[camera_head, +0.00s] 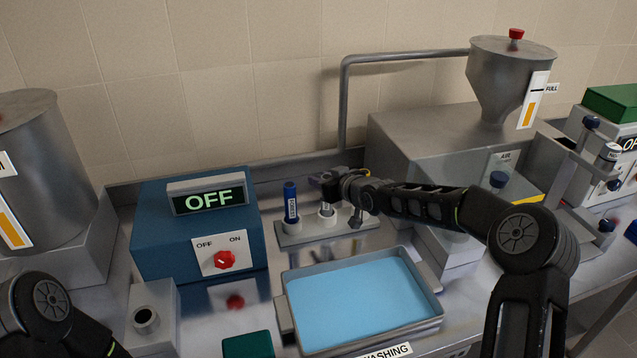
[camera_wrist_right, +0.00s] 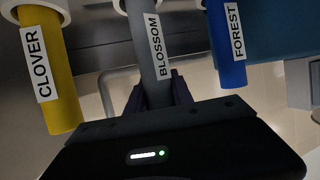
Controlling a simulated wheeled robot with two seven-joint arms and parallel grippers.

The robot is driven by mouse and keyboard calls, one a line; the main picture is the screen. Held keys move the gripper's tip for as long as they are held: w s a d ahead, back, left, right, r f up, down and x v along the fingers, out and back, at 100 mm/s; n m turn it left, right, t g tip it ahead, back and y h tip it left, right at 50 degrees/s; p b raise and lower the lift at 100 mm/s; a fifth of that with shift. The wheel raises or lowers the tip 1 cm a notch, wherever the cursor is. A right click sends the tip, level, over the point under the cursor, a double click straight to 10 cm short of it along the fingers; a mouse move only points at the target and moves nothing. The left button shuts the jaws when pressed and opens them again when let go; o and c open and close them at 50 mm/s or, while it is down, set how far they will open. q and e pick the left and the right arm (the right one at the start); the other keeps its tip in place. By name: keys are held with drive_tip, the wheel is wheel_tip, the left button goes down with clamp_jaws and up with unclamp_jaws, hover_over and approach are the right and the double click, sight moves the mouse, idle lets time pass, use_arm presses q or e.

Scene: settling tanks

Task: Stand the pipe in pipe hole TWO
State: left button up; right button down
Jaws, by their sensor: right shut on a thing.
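A grey pipe labelled BLOSSOM (camera_wrist_right: 149,50) stands upright in the middle collar of a grey rack (camera_head: 290,238); the pipe shows in the head view too (camera_head: 326,209). My right gripper (camera_head: 330,184) is shut on this pipe; its fingers also show in the wrist view (camera_wrist_right: 160,97). A blue pipe labelled FOREST (camera_head: 291,203) stands at the rack's left, also in the wrist view (camera_wrist_right: 227,45). A yellow pipe labelled CLOVER (camera_wrist_right: 50,75) is on the other side, mostly hidden in the head view by my arm. No label TWO is readable. My left gripper is out of view.
A tray of blue liquid (camera_head: 437,313) lies in front of the rack. A blue box reading OFF (camera_head: 150,235) with a red knob stands left. A grey block with one round hole (camera_head: 155,340) is front left. A metal hopper machine (camera_head: 420,140) stands right.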

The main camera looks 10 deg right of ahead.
drive_tip(key=shift+f, duration=0.15)
drive_tip(key=shift+f, duration=0.15)
drive_tip(key=c, duration=1.1)
unclamp_jaws()
drive_tip(key=shift+r, duration=0.2)
drive_tip(key=shift+r, duration=0.15)
drive_tip(key=shift+s+d, duration=0.25)
drive_tip(key=shift+s, duration=0.15)
drive_tip(key=v, duration=1.1)
drive_tip(key=shift+b, duration=0.3)
